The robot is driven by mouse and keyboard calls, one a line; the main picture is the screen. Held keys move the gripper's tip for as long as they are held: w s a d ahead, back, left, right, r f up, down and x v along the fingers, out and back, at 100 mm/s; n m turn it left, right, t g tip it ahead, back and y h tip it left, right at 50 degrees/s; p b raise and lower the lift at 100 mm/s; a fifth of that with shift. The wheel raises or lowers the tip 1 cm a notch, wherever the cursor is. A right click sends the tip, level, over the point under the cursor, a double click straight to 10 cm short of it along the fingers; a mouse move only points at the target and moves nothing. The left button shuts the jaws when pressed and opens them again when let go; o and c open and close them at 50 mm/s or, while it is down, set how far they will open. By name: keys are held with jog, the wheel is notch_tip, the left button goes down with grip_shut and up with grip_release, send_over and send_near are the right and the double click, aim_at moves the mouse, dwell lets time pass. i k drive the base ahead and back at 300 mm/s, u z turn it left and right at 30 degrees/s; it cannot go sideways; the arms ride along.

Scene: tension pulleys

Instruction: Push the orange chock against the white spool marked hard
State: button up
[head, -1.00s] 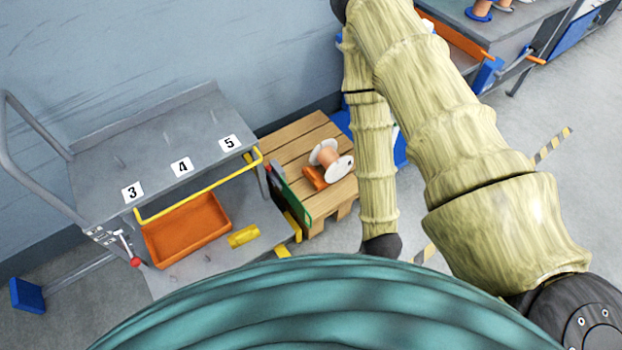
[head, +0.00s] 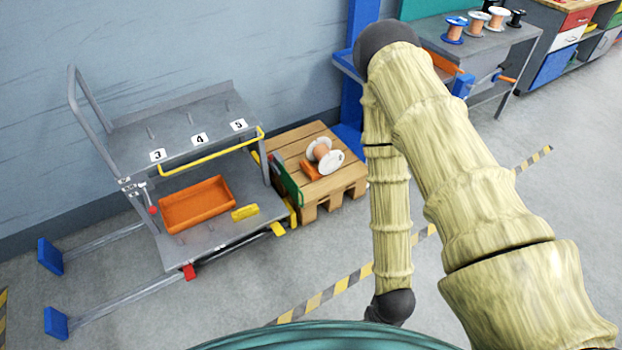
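A white spool (head: 334,163) wound with copper-coloured wire rests on a wooden pallet (head: 292,142) in the middle of the head view. A small dark mark shows on its white flange, too small to read. An orange chock (head: 310,171) lies on the pallet just left of and in front of the spool. I cannot tell whether the two touch. My arm rises from the lower right, bends at the top and hangs down to the right of the pallet. My gripper is not in view.
A grey cart (head: 185,125) with labels 3, 4, 5 and a yellow rail stands left of the pallet. Its lower shelf holds an orange tray (head: 165,214) and a yellow block (head: 245,212). A blue post stands behind the pallet. A bench (head: 490,45) with spools is at upper right.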

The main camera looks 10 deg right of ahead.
aim_at(311, 172)
jog(key=u, duration=0.25)
jog(key=i, duration=0.9)
jog(key=z, duration=0.25)
